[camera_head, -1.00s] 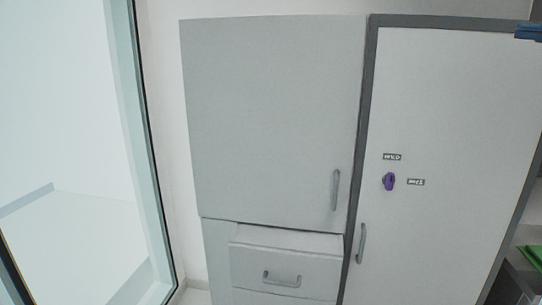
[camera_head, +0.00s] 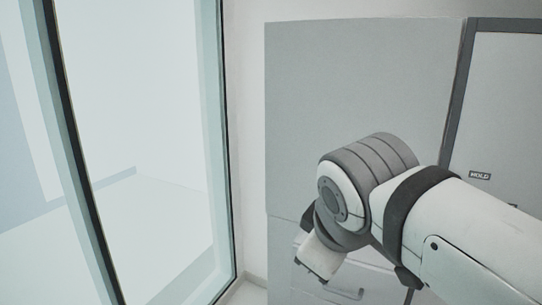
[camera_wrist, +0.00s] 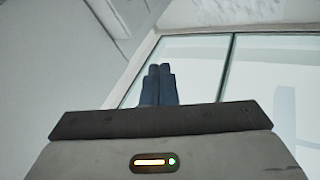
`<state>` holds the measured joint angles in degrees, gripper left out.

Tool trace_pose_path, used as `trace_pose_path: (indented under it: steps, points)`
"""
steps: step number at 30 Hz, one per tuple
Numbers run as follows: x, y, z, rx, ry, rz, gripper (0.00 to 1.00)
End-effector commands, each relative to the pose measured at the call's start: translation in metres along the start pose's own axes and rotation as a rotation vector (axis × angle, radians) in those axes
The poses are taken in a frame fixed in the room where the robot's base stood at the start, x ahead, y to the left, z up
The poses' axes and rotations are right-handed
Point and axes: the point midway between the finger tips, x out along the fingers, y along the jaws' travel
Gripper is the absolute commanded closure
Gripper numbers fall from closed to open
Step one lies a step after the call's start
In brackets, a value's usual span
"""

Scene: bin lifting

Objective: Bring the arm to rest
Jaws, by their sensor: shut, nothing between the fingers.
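My arm reaches in from the right edge of the head view, its white link and grey joint in front of the cabinet. The fingers are not clear in the head view. In the wrist view my gripper (camera_wrist: 159,70) shows with its two dark blue fingers side by side, shut, with nothing between them. The fingers point toward a window and touch nothing that I can see.
A grey cabinet (camera_head: 350,85) stands behind my arm, with a drawer (camera_head: 365,273) low down, partly hidden by the arm. A framed cabinet door (camera_head: 503,100) with a small label is at the right. A large window (camera_head: 140,90) fills the left; it also shows in the wrist view (camera_wrist: 185,60).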

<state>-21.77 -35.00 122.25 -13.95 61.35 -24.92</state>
Motion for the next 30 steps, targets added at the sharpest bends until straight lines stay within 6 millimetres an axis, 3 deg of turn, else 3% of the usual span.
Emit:
trace_pose_path:
  steps: [1,6,14,23,30]
  points:
    - [0.032,-0.005,0.019,0.118,-0.067,-0.038,1.0]
    - [0.097,-0.027,0.071,0.463,-0.215,-0.122,1.0]
    - [0.155,-0.066,0.139,0.892,-0.39,-0.184,1.0]
    - [0.206,-0.092,0.158,0.864,-0.365,-0.175,1.0]
    - [0.259,-0.121,0.182,0.86,-0.356,-0.169,1.0]
